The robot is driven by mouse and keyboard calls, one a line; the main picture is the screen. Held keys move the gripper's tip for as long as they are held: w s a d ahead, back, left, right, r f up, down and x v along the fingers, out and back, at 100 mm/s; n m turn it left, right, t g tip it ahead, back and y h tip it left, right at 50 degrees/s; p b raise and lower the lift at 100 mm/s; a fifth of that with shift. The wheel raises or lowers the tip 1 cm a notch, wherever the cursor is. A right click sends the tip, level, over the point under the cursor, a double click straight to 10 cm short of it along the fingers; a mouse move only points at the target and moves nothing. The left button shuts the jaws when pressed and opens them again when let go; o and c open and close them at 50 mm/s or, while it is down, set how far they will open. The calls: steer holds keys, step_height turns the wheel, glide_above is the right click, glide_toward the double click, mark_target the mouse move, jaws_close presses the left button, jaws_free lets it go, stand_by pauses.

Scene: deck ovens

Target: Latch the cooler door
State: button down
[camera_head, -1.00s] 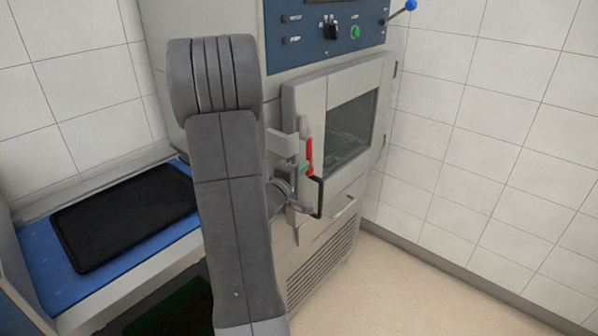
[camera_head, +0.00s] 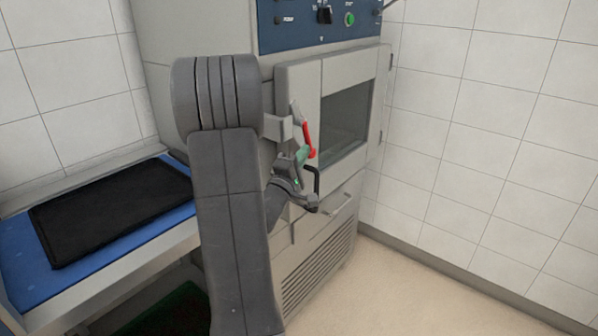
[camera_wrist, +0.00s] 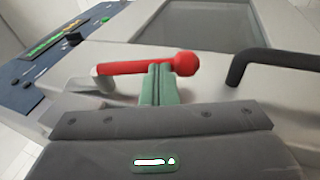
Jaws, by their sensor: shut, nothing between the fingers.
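The cooler door (camera_head: 303,90) is a pale grey door with a dark window, and it looks shut or nearly shut against the cabinet. A red latch lever (camera_head: 307,135) with a round knob is at its left edge, tilted in the head view. In the wrist view the red lever (camera_wrist: 140,68) lies across the picture. My gripper (camera_head: 303,154) is shut and empty, its green fingertips beside the lever near the knob. In the wrist view the fingertips (camera_wrist: 158,70) overlap the lever's lower edge, seemingly touching it. A black door handle (camera_head: 316,182) is just below.
A blue control panel (camera_head: 300,22) is above the door. A drawer-like handle (camera_head: 341,206) and vent grille (camera_head: 318,270) are below. A blue counter (camera_head: 20,262) with a black tray (camera_head: 110,210) is at left. A tiled wall (camera_head: 480,130) and clear floor (camera_head: 400,295) are at right.

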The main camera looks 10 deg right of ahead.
steer(key=d+t+b, duration=0.1)
steer(key=b, duration=0.1)
steer(key=w+n+t+h+b, duration=0.1)
steer(key=b, duration=0.2)
steer(key=w+d+t+b, duration=0.1)
steer(key=b, duration=0.2)
steer(key=shift+d+f+t+h, duration=0.25)
steer(key=shift+d+t+h, duration=0.05)
steer(key=shift+d+h, duration=0.1)
steer(key=shift+b+x, duration=1)
steer(key=shift+b, duration=0.1)
steer(key=shift+w+d+r+b, duration=0.2)
steer(key=shift+w+d+r, duration=0.2)
steer(key=shift+d+r, duration=0.2)
steer(key=shift+w+d+r+b, duration=0.3)
steer(key=shift+d+r, duration=0.2)
steer(key=shift+r, duration=0.2)
steer(key=shift+w+d+r+b, duration=0.15)
steer(key=shift+w+d+r, duration=0.35)
steer(key=shift+r, duration=0.15)
steer(key=shift+r, duration=0.2)
glide_toward(311, 154)
steer(key=d+r, duration=0.1)
steer(key=w+d+r, duration=0.1)
steer(key=r, duration=0.1)
steer(key=shift+w+d+r+b, duration=0.1)
steer(key=shift+d+r+b, duration=0.15)
steer(key=shift+b, duration=0.05)
